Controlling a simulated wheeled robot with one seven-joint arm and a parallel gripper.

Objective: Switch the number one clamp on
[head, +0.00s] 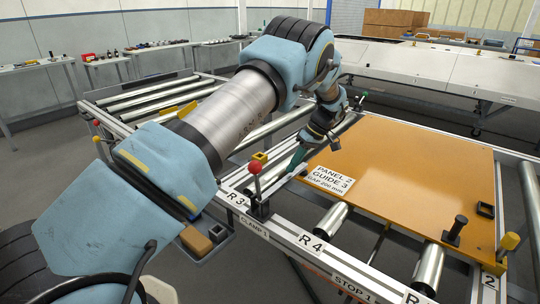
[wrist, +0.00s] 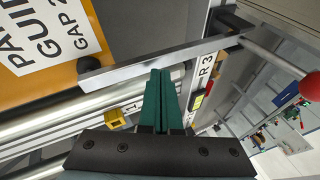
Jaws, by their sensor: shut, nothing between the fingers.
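The clamp labelled CLAMP 1 (head: 253,228) is on the front rail by the R 3 mark. Its red ball handle (head: 253,168) stands upright on a rod in the head view and shows at the right edge of the wrist view (wrist: 309,85). Its flat metal bar (wrist: 150,61) reaches across to a black pad (wrist: 88,42) at the orange panel's edge. I cannot tell whether the pad presses on the panel (head: 400,160). My gripper (head: 293,168) has green fingers, shut and empty, pointing down. In the wrist view the fingertips (wrist: 161,72) are beside the bar; contact is unclear.
The panel carries a white label (head: 330,179) and lies on rollers (head: 326,221). A yellow block (head: 260,157) sits near the clamp. A black post (head: 454,232) and a yellow knob (head: 509,242) stand at the panel's right end.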

